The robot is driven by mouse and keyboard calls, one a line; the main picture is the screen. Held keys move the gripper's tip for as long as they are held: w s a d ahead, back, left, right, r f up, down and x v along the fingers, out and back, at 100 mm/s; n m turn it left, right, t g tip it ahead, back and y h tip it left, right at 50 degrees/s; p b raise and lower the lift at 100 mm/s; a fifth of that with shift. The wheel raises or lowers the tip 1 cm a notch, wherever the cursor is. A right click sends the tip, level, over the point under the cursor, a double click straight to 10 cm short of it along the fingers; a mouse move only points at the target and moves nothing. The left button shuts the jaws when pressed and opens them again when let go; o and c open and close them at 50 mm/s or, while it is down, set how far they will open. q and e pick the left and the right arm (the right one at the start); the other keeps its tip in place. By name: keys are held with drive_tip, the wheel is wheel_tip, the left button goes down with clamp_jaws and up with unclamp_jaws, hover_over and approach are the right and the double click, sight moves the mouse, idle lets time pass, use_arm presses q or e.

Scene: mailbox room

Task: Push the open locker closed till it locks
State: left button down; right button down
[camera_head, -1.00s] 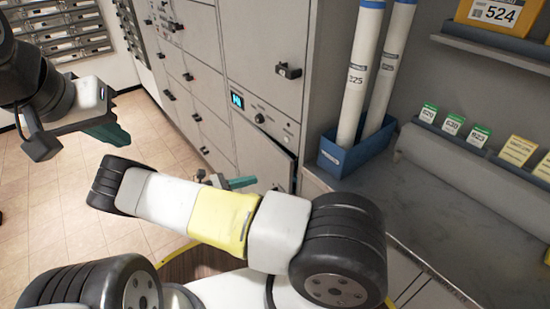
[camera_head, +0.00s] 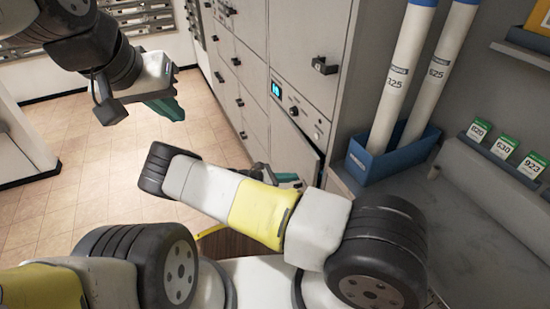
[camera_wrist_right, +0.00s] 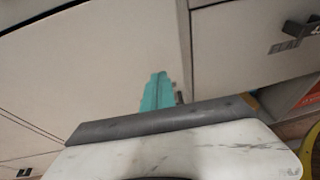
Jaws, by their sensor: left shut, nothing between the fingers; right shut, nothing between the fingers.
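The open locker door (camera_head: 292,146) stands ajar in the grey locker bank, below the panel with the small lit display (camera_head: 276,89). My right arm hides its lower part in the head view. My right gripper (camera_head: 289,178) is shut and empty, low beside this door. In the right wrist view its teal fingertips (camera_wrist_right: 158,92) are close together in front of a pale grey panel (camera_wrist_right: 110,60); I cannot tell whether they touch it. My left gripper (camera_head: 166,107) is shut and empty, held over the floor well left of the lockers.
A blue bin (camera_head: 385,165) with white tubes (camera_head: 402,75) stands on the grey counter (camera_head: 420,200) right of the lockers. Small green-topped cards (camera_head: 503,146) sit on a ledge behind. Tiled floor (camera_head: 60,160) is clear at left.

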sight(308, 175)
drive_tip(key=shift+w+d, duration=0.25)
drive_tip(key=shift+d, duration=0.65)
drive_tip(key=shift+w+d, duration=0.25)
drive_tip(key=shift+d, duration=0.65)
